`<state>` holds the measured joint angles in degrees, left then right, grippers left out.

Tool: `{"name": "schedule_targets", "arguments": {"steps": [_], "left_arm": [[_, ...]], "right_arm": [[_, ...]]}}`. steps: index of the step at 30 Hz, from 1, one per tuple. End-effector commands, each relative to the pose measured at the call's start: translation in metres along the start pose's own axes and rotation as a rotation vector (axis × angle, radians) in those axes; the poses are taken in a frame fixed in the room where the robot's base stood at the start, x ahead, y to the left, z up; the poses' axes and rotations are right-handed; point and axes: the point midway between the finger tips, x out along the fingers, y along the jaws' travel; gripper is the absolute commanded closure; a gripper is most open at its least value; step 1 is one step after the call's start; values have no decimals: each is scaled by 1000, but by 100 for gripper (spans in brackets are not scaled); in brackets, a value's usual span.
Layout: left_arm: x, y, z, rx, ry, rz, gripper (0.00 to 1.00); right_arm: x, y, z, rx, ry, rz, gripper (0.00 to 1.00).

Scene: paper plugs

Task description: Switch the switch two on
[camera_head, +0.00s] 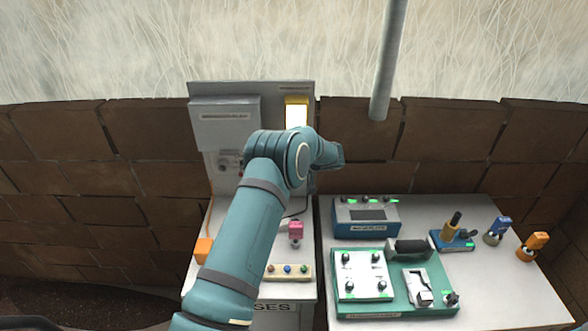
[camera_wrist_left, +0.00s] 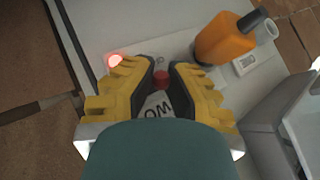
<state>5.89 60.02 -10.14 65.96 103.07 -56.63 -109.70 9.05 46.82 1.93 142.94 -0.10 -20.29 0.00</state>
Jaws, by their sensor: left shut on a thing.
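In the left wrist view, my left gripper (camera_wrist_left: 165,78) has its yellow fingers close around a small red switch knob (camera_wrist_left: 161,77). The fingertips are on both sides of the knob, and the gripper is shut on it. A white label (camera_wrist_left: 157,104) with partly hidden, upside-down lettering, seemingly "TWO", lies between the fingers. A red light (camera_wrist_left: 115,61) glows beside the left finger. In the head view, my left arm covers the gripper and the switch. My right gripper is in neither view.
An orange bottle-like object (camera_wrist_left: 225,40) stands close to the right finger. In the head view, a grey panel (camera_head: 225,120) stands behind my arm. A small button board (camera_head: 289,271) and pink object (camera_head: 296,229) are right of the arm. The right table holds several devices, including a green board (camera_head: 410,308).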

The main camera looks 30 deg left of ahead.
Motion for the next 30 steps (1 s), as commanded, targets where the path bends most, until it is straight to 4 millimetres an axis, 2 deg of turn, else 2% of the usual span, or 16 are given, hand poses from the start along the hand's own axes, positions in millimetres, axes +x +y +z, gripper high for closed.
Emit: {"name": "schedule_targets", "arguments": {"steps": [13,15,16,17,26,30], "left_arm": [[3,-4,0,5,-12,-8,100],[3,-4,0,5,-11,-9,68],[3,-4,0,5,-11,-8,57],[2,-4,0,5,-11,-8,53],[0,-1,0,6,-9,-2,53],[-10,-1,-1,6,-9,-1,53]], "right_arm": [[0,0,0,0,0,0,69],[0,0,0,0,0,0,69],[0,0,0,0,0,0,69],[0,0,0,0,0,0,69],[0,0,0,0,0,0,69],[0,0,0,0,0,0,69]]}}
